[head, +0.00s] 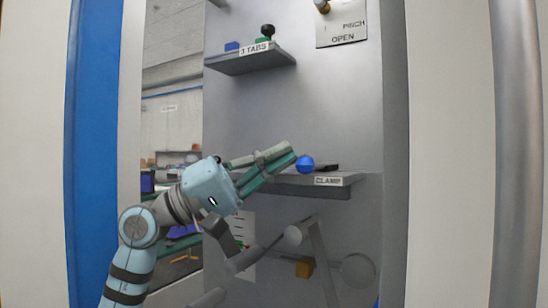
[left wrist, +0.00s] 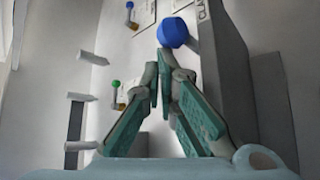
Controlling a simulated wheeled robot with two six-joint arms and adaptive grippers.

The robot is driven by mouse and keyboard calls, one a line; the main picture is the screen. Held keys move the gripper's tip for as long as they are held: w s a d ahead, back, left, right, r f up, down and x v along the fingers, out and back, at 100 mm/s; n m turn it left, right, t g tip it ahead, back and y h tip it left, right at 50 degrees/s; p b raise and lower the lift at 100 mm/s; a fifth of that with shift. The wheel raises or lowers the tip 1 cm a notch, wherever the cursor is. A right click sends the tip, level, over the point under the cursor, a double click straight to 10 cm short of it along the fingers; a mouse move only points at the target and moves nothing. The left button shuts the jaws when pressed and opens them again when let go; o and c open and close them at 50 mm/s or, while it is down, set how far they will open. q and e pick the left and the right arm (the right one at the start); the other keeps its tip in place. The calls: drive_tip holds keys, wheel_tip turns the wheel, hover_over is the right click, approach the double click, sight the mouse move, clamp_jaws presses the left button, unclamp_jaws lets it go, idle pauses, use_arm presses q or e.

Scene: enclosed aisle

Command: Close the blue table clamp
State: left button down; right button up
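The blue table clamp shows as a round blue knob (head: 305,164) with a dark lever or body (head: 326,168) behind it, on the shelf labelled CLAMP (head: 346,180). My left gripper (head: 292,152) reaches in from the left with its fingertips right beside the knob, at its left. In the left wrist view the fingers (left wrist: 159,62) converge with their tips close together, and the blue knob (left wrist: 173,32) lies just beyond them, not between them. I cannot tell if they touch it. The clamp's jaw is hidden. My right gripper is not in view.
A higher shelf labelled TABS (head: 250,62) holds small blue, green and black items. A plate marked PINCH OPEN (head: 341,28) hangs at upper right. A blue post (head: 93,150) stands left.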

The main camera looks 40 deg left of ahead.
use_arm(q)
drive_tip(key=shift+d+f, duration=0.1)
wheel_tip(320, 180, up, 10)
idle(0.5)
idle(0.4)
